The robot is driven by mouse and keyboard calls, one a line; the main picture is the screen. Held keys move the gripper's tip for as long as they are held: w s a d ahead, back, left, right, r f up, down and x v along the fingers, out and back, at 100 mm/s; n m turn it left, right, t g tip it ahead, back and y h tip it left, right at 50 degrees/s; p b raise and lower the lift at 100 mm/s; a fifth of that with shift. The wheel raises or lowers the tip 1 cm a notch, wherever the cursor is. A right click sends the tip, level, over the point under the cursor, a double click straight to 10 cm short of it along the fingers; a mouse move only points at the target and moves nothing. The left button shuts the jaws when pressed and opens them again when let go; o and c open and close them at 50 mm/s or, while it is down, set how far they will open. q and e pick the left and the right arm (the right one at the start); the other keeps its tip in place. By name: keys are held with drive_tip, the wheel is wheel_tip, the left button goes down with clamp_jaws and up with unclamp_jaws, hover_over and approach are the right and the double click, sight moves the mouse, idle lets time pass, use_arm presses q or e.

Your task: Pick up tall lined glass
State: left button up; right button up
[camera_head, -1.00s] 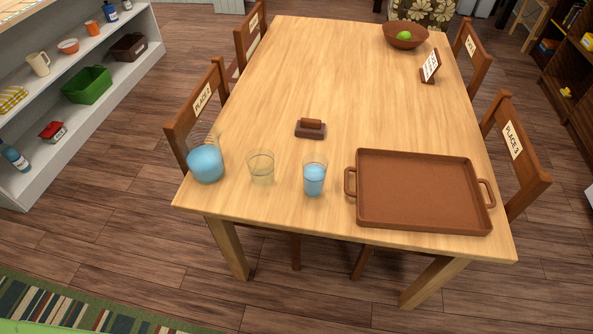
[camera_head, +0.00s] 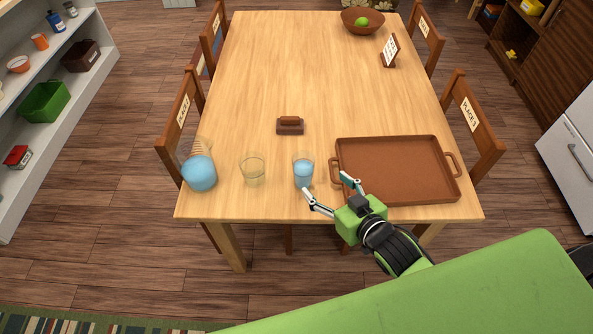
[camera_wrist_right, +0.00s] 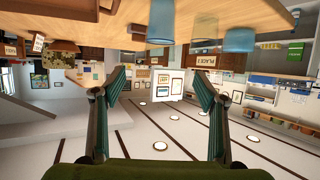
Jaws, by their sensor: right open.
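A glass with blue liquid (camera_head: 303,172) stands upright near the table's front edge. A clear glass (camera_head: 252,170) stands to its left; lines on either glass are too fine to make out. My right gripper (camera_head: 327,188) is open and empty, just right of and in front of the blue-filled glass, at the tray's left corner. In the right wrist view, which is upside down, the open fingers (camera_wrist_right: 158,78) have nothing between them. A blue vessel (camera_wrist_right: 160,22) shows above them there, probably the blue-filled glass. My left gripper is not in view.
A brown tray (camera_head: 400,170) lies to the right, its left handle close to my gripper. A round blue-filled vessel (camera_head: 201,173) stands at the left corner. A small brown block-like object (camera_head: 290,126) lies behind the glasses. Chairs flank the table; its middle is clear.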

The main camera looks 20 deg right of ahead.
sight(309, 168)
drive_tip(key=p+x, duration=0.1)
drive_tip(key=x, duration=0.6)
drive_tip(key=shift+w+a+r, duration=0.1)
drive_tip(key=shift+w, duration=0.25)
drive_tip(key=shift+w+f, duration=0.3)
drive_tip(key=shift+w, duration=0.15)
drive_tip(key=shift+w+a, duration=0.2)
drive_tip(key=shift+w, duration=0.2)
drive_tip(key=p+x, duration=0.1)
drive_tip(key=x, duration=0.2)
drive_tip(key=shift+d+f, duration=0.1)
drive_tip(key=shift+f, duration=0.05)
drive_tip(key=shift+w+f, duration=0.3)
drive_tip(key=shift+w, duration=0.3)
drive_tip(key=shift+r, duration=0.1)
clamp_jaws()
